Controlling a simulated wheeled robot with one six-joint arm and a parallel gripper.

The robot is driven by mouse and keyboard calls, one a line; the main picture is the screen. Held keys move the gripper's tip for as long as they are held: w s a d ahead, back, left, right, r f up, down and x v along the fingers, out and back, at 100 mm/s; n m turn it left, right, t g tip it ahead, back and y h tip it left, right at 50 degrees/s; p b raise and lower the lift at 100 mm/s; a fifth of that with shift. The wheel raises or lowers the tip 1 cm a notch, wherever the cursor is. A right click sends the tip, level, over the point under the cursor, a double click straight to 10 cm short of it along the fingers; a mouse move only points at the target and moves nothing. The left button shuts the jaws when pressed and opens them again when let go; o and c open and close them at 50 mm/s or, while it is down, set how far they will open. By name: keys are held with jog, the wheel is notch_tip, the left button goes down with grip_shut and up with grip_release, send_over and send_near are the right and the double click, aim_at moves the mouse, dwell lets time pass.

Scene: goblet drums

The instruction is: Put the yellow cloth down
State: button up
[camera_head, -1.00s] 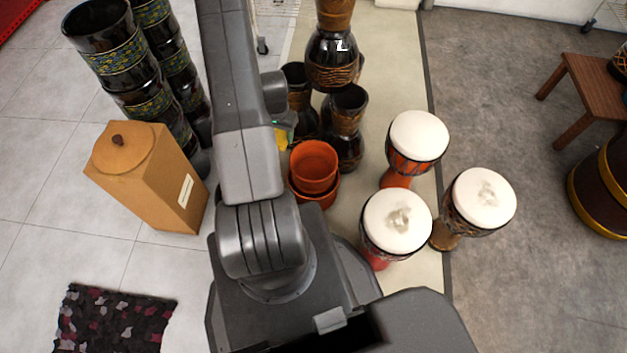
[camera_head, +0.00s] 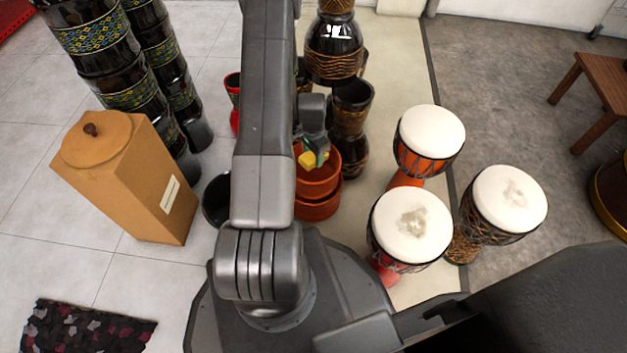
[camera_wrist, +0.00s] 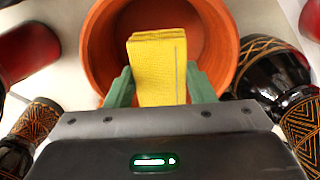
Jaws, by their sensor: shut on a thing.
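The yellow cloth (camera_wrist: 158,68) is folded into a thick pad. In the wrist view my gripper (camera_wrist: 160,85) is shut on it, with a green finger on each side. Behind the cloth is the open mouth of an orange pot (camera_wrist: 103,45). In the head view the cloth (camera_head: 307,160) and my gripper (camera_head: 315,158) show in front of the orange pot (camera_head: 318,182), partly hidden by my arm. I cannot tell how high the cloth is above the pot.
Dark carved drums (camera_head: 350,130) stand close behind and right of the pot. White-topped drums (camera_head: 412,225) stand further right. A tan lidded box (camera_head: 125,180) and stacked black drums (camera_head: 105,60) are on the left. Pale floor lies open around the box.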

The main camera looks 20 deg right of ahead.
aim_at(313, 178)
notch_tip(313, 178, down, 10)
jog(key=b, duration=0.3)
jog(key=shift+b, duration=0.35)
jog(key=shift+f, duration=0.2)
jog(key=o, duration=1.1)
jog(key=shift+r, duration=0.1)
notch_tip(313, 178, up, 12)
jog(key=p, duration=0.5)
jog(key=shift+r, duration=0.15)
